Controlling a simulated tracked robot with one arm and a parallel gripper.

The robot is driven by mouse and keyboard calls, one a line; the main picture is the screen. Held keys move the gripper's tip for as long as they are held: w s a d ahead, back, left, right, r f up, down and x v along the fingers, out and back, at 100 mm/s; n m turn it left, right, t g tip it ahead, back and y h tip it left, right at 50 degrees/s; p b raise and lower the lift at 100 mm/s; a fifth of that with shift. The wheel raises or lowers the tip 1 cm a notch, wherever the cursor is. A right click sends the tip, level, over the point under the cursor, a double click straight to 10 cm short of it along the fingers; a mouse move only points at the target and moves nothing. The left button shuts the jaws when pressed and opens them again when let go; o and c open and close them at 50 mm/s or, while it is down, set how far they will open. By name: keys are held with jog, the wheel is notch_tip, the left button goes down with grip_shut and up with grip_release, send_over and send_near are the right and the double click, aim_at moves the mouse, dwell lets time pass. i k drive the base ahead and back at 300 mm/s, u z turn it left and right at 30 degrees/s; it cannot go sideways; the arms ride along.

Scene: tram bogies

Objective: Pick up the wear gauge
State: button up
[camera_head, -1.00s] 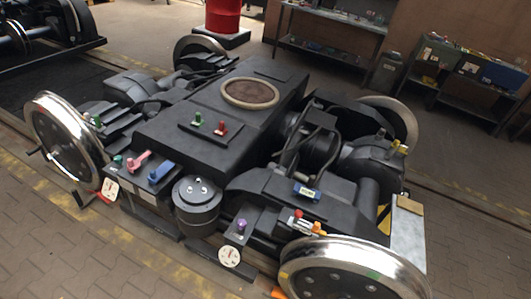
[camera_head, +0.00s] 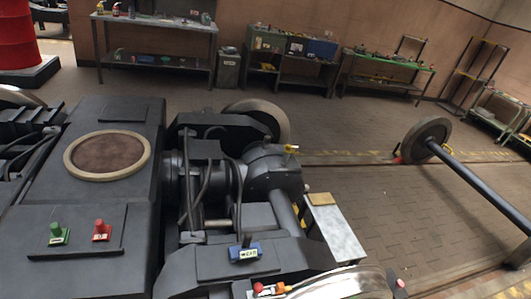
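I cannot tell for certain which thing is the wear gauge. A small blue box with a white marked face (camera_head: 245,253) rests on the near right part of the black bogie (camera_head: 60,200). A green piece (camera_head: 58,234) and a red piece (camera_head: 101,230) stand on a raised plate at the left of the bogie. A small yellow piece (camera_head: 291,149) is on the motor housing at the far right. A red, white and orange item (camera_head: 270,289) lies near the bottom edge, by the wheel. My gripper is not in view.
A grey metal bench (camera_head: 335,228) stands beside the bogie with a wooden block (camera_head: 320,199) on it. A loose wheelset (camera_head: 465,172) lies to the right. Workbenches (camera_head: 160,24) line the back wall. The paved floor between is clear.

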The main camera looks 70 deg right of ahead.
aim_at(248, 250)
jog(key=z, duration=0.45)
jog(key=i, duration=0.9)
jog(key=z, duration=0.5)
jog(key=k, duration=0.75)
jog(key=z, duration=0.25)
jog(key=i, duration=0.75)
jog(key=u, duration=0.15)
